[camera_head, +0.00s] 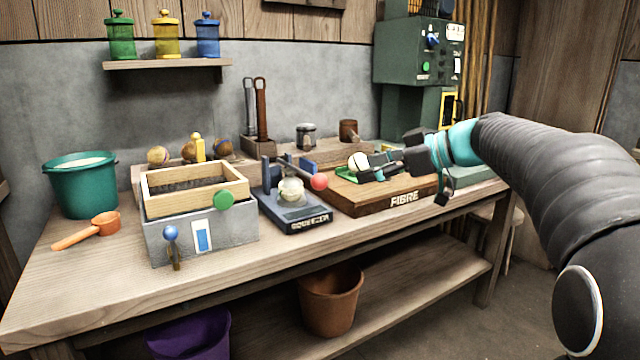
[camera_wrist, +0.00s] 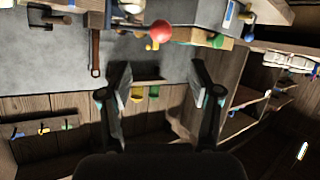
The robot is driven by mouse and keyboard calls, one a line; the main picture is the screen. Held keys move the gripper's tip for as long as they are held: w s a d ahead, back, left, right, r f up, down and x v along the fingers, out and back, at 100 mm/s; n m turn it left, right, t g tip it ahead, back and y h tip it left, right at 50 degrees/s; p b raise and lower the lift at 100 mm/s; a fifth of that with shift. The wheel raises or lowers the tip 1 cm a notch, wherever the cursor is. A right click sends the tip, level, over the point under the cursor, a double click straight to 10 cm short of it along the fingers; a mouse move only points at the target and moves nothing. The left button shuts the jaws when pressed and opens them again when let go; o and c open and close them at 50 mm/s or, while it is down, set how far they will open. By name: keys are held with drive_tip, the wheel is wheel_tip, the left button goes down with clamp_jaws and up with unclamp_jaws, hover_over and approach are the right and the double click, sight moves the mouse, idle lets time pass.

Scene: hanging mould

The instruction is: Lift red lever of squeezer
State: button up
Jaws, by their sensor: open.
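The squeezer (camera_head: 290,205) stands on the table, a dark blue-grey base with its name on the front. A pale bowl-like part (camera_head: 290,190) sits in its middle. Its lever ends in a red ball knob (camera_head: 319,181) at the right, a little above the base. My gripper (camera_head: 376,168) is open and empty, to the right of the knob and above the wooden board. In the wrist view, the red knob (camera_wrist: 161,31) shows near the top, beyond the two spread fingers (camera_wrist: 160,82) and not between them. The lever's shaft is hardly visible there.
A wooden board marked FIBRE (camera_head: 405,197) lies right of the squeezer, under my gripper. A grey box with a wooden frame (camera_head: 200,235) and a green knob (camera_head: 223,200) stands close on the left. Mallets and jars stand behind.

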sight(326, 179)
drive_tip(key=p+x, duration=0.1)
drive_tip(key=x, duration=1.2)
clamp_jaws()
